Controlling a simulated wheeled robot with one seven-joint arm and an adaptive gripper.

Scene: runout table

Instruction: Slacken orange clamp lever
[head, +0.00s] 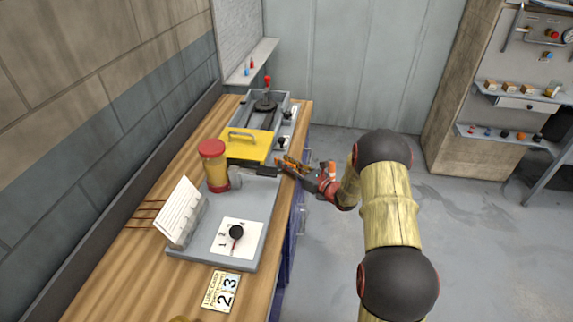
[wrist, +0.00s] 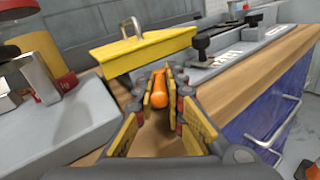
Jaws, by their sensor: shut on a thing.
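The orange clamp lever (wrist: 160,88) shows in the wrist view between the fingers of my gripper (wrist: 160,100), just in front of the yellow cover. My gripper is shut on it, with yellow finger pads on both sides. In the head view my gripper (head: 284,164) reaches from the right to the table edge beside the yellow cover (head: 250,146). The lever's lower part and its mounting are hidden by the fingers and cover.
Black knobs (wrist: 201,43) line the bed beyond the cover. Open floor lies right of the table.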

